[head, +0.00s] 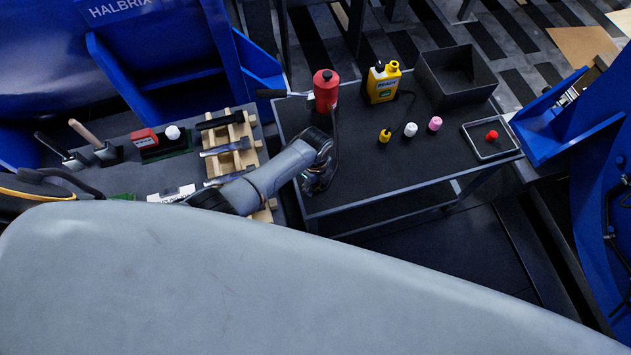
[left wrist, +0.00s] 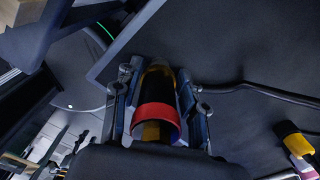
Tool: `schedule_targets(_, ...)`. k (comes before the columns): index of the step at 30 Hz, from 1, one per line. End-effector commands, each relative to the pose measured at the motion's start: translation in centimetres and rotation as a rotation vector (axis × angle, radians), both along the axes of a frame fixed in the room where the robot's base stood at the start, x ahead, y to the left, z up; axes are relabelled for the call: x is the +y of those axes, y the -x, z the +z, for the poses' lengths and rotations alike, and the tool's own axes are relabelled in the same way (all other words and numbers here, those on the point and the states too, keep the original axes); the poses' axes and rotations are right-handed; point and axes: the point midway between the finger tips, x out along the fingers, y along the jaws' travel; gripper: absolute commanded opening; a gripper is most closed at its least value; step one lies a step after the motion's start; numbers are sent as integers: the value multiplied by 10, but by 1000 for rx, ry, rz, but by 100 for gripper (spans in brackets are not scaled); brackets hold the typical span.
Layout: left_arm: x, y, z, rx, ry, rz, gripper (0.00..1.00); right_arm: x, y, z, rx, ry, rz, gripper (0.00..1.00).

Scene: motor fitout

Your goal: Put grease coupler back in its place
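My left gripper (head: 318,182) is low over the front left part of the dark cart top. In the left wrist view its fingers (left wrist: 158,100) press close on both sides of a dark and yellow cylinder with a red ring, which I take for the grease coupler (left wrist: 155,118). The coupler is hidden in the head view. A red grease canister (head: 326,88) with a side handle stands at the cart's back left corner. A black hose (head: 335,125) runs from it down to my gripper. My right gripper is not in view.
The cart top (head: 400,175) also carries a yellow bottle (head: 382,82), a black bin (head: 455,76), small yellow, white and pink capped items, and a tray (head: 490,150) with a red knob. A tool bench (head: 130,180) with a wooden rack (head: 240,130) adjoins on the left. The cart's front middle is clear.

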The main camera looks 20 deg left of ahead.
Motion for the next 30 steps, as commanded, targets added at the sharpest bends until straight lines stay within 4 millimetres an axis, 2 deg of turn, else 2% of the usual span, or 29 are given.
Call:
schedule_targets(10, 0, 0, 1, -1, 0, 0, 53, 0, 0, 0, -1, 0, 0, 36)
schedule_targets(14, 0, -1, 9, -2, 1, 0, 53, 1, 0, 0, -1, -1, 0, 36)
schedule_targets(19, 1, -1, 33, -4, 0, -2, 53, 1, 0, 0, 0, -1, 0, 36)
schedule_targets(30, 1, -1, 103, -3, 0, -1, 53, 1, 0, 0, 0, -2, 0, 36)
